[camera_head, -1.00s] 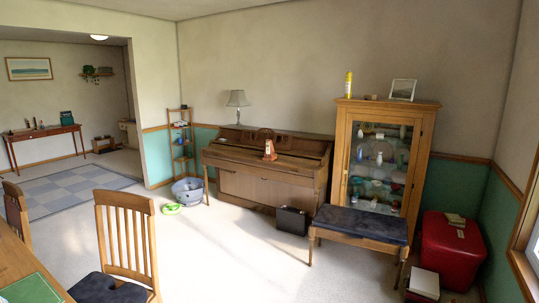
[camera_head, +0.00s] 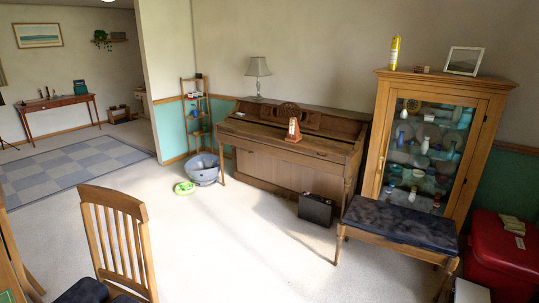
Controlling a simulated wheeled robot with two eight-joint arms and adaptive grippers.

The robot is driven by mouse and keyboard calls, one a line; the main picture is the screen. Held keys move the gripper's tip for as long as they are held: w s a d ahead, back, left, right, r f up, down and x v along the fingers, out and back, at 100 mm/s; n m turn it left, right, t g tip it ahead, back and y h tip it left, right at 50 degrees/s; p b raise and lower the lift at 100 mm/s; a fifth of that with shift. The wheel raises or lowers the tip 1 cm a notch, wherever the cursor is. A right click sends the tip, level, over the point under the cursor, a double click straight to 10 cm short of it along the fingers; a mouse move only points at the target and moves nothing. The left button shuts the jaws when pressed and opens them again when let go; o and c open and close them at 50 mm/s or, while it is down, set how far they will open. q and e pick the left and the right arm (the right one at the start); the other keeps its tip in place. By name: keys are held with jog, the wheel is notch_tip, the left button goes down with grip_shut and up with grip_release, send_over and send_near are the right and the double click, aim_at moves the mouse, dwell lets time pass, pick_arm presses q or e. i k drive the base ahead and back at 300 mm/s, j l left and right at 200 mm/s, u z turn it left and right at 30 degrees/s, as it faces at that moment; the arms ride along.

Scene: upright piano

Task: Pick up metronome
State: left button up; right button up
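The metronome (camera_head: 294,130) is a small, upright, reddish-brown pyramid shape with a pale front. It stands on top of the closed-looking front part of the brown upright piano (camera_head: 270,165), right of the piano's middle, in the head view. Neither of my grippers shows in the head view.
A dark padded bench (camera_head: 401,226) stands right of the piano, before a glass cabinet (camera_head: 486,100). A black case (camera_head: 316,209) and a grey tub (camera_head: 203,169) stand on the floor. A wooden chair (camera_head: 121,228) is at near left. Carpet between is clear.

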aim_at(295, 137)
jog(key=i, duration=2.9)
jog(key=j+u, duration=0.05)
jog(key=j, duration=0.05)
